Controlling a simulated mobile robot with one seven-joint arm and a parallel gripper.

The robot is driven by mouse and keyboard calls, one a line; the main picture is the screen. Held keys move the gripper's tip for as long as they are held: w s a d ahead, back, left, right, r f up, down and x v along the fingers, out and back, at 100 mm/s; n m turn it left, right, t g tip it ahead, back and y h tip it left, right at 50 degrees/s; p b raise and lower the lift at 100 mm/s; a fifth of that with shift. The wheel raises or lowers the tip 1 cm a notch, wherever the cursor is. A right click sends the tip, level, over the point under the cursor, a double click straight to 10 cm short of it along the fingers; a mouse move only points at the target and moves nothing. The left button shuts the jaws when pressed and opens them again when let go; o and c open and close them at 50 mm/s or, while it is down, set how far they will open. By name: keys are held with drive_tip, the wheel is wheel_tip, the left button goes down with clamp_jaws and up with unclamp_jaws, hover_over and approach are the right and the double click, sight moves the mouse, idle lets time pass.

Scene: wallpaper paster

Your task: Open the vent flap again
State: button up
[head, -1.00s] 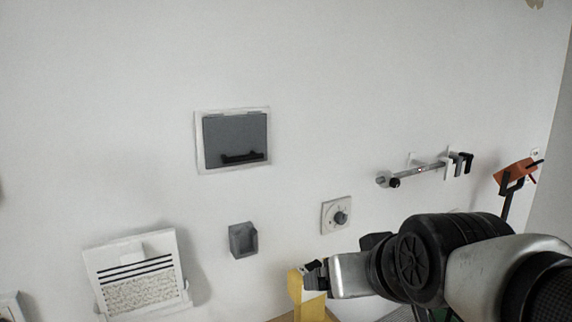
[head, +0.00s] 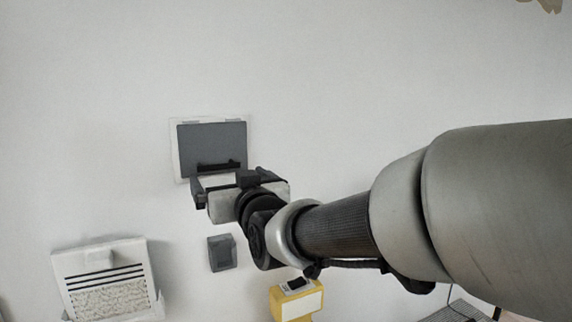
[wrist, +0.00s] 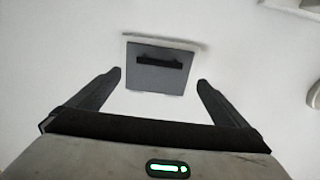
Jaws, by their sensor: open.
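The vent flap (head: 212,144) is a dark grey panel in a white frame (head: 175,153) on the wall. It looks shut, lying flat in the frame, with a black handle (head: 218,166) along its lower part in the head view. In the wrist view the flap (wrist: 154,77) and its handle (wrist: 160,63) show ahead, centred between the fingers. My gripper (head: 229,180) is open and empty in front of the flap's lower edge; it also shows in the wrist view (wrist: 159,78). In the wrist view the fingers appear apart from the handle. My gripper hides the frame's lower right corner in the head view.
A small grey box (head: 222,253) is on the wall below the flap. A white panel with black stripes (head: 108,280) is at lower left. A yellow object (head: 297,301) stands below my arm. The wall above the flap is clear.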

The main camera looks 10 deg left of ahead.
sight(219, 166)
drive_tip(key=p+x, duration=0.1)
drive_tip(key=x, duration=0.7)
drive_tip(key=shift+w, duration=0.25)
